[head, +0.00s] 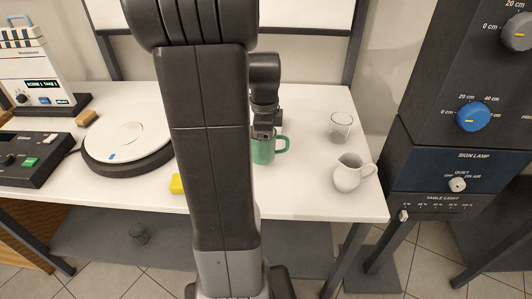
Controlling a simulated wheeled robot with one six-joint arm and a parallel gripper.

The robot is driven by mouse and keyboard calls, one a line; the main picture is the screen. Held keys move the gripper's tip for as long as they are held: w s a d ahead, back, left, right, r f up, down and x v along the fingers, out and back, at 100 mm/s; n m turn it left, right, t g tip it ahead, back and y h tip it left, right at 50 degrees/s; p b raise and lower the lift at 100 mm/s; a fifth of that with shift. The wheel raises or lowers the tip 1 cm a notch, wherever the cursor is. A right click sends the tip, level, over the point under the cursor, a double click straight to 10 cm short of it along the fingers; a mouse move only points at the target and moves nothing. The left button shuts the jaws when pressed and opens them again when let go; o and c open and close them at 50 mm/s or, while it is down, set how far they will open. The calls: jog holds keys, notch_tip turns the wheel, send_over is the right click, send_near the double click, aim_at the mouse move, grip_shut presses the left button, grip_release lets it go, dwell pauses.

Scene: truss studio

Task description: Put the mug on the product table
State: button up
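A green mug (264,152) stands upright on the white table (309,102), right of my arm, with its handle to the right. My arm hides its left part. My gripper (263,133) points down at the mug's rim from above; its fingers are too small and too covered to tell if they are open or shut on it. A round white turntable (128,134) with a dark base and a blue mark sits on the left of the table, and nothing is seen standing on it. No label shows which surface is the product table.
A drinking glass (340,127) and a white pitcher (347,178) stand right of the mug. A black control box (31,158) is at far left, dark panels (459,167) at right.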

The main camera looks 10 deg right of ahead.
jog(key=shift+f, duration=1.9)
jog(key=shift+b, duration=0.3)
jog(key=shift+f, duration=0.2)
jog(key=o, duration=1.2)
jog(key=shift+c, duration=0.2)
jog(key=shift+r, duration=0.1)
notch_tip(320, 180, up, 12)
jog(key=p, duration=0.2)
jog(key=shift+r, duration=0.1)
